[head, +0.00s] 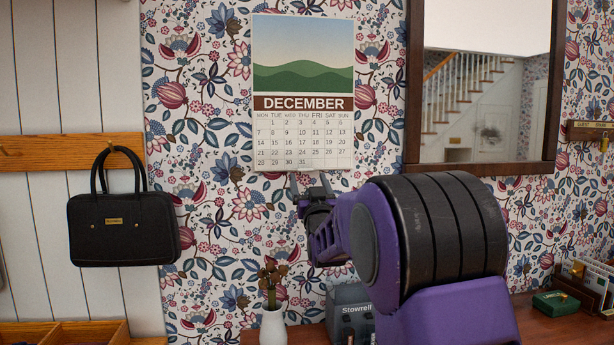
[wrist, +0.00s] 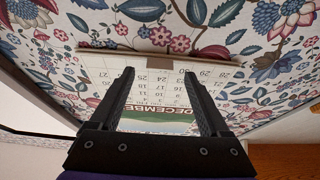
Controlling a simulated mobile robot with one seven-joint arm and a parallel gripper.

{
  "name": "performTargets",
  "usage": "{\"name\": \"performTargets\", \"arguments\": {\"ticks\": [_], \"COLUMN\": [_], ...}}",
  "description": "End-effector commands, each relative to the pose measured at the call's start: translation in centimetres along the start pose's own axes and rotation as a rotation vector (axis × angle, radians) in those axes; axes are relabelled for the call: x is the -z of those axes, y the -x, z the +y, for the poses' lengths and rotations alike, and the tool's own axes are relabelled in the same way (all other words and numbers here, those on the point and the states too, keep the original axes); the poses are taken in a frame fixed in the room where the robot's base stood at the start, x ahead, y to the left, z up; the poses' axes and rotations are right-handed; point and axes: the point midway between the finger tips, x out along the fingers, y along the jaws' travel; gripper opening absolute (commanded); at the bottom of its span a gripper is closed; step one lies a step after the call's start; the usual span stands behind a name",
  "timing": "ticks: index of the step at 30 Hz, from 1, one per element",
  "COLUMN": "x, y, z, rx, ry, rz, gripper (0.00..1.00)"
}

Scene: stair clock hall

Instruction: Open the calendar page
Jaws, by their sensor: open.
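The wall calendar (head: 303,120) hangs flat on the flowered wall in the head view. It has a green hill picture above a DECEMBER band and a grid of dates. In the wrist view the calendar (wrist: 150,92) shows upside down between my fingers, with its bottom edge (wrist: 120,56) just beyond the fingertips. My gripper (head: 309,180) is just below the calendar's bottom edge in the head view, fingers pointing up. The wrist view shows my gripper (wrist: 159,72) with its fingers apart and nothing visibly held. I cannot tell whether a fingertip touches the page.
A black handbag (head: 122,228) hangs from a hook on the left. A dark-framed mirror (head: 482,90) is right of the calendar. Below stand a white vase (head: 273,328) with a brown-headed plant and a grey Stowrell box (head: 350,308). A green box (head: 556,303) lies at right.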

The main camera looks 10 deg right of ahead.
Motion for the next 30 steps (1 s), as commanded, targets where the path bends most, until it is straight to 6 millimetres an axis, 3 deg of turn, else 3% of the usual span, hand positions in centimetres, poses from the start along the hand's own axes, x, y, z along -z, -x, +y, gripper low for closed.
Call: {"name": "performTargets", "arguments": {"ticks": [7,19,30], "x": [0.0,0.0,0.0], "y": [-2.6,-3.1,-3.1], "z": [0.0,0.0,0.0], "rx": [0.000,0.000,0.000], "ry": [0.000,0.000,0.000], "rz": [0.000,0.000,0.000], "gripper": [0.80,0.78,0.12]}}
